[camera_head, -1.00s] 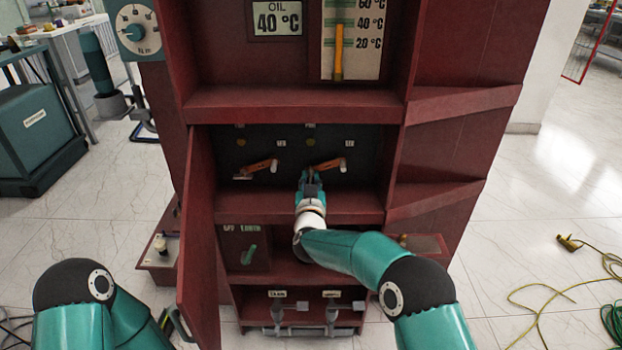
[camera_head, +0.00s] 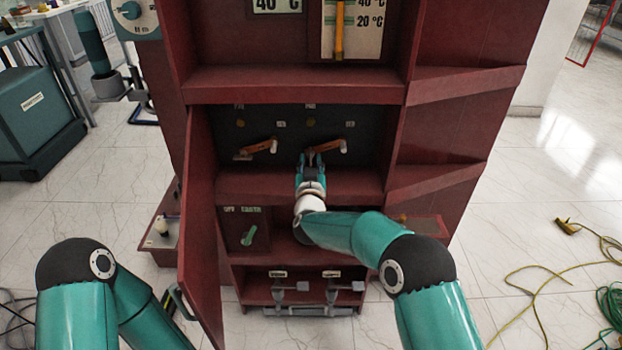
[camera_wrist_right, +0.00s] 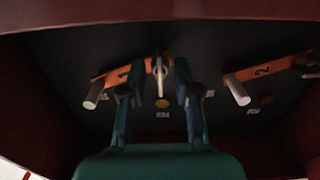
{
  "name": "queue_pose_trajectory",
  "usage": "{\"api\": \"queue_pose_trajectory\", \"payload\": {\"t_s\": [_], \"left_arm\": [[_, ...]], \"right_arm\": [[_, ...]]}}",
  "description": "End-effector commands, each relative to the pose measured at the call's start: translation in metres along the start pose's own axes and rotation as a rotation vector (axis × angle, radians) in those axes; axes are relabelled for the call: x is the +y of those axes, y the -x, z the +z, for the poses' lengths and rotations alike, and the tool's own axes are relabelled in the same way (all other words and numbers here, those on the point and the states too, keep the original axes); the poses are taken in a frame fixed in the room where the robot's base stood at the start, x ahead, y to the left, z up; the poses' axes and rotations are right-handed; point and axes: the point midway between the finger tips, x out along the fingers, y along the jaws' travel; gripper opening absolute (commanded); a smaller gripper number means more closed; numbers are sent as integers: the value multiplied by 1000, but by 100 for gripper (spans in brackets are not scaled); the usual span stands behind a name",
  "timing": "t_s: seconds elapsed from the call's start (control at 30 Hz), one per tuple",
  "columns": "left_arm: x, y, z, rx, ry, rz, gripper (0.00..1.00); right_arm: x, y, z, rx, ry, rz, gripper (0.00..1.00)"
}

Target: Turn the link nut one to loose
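The orange link marked 1 (camera_wrist_right: 113,77) is on the dark back panel of the red cabinet; in the head view it is the right-hand link (camera_head: 327,147). A small pale nut or stud (camera_wrist_right: 159,70) shows at one end of it. My right gripper (camera_wrist_right: 159,75) is open, with one finger on each side of this nut and visible gaps between. In the head view, the right gripper (camera_head: 313,158) is at the link's left end. Contact depth cannot be told. My left gripper is out of view.
A second orange link, marked 2 (camera_wrist_right: 262,69), is beside it and shows at left in the head view (camera_head: 258,147). The compartment's walls and red shelf edge (camera_head: 350,187) enclose my right gripper. The open cabinet door (camera_head: 203,230) stands at left.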

Motion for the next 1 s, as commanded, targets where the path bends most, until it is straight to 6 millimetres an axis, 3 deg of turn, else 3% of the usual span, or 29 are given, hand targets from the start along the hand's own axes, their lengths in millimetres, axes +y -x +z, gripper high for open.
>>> {"api": "queue_pose_trajectory", "payload": {"t_s": [0.17, 0.7, 1.0], "left_arm": [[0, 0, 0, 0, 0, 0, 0], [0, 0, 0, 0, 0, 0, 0], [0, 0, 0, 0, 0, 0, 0]], "right_arm": [[-1, 18, -1, -1, 2, -3, 31], [0, 104, 2, -5, 2, -3, 31], [1, 116, 3, -4, 1, -1, 31]]}}
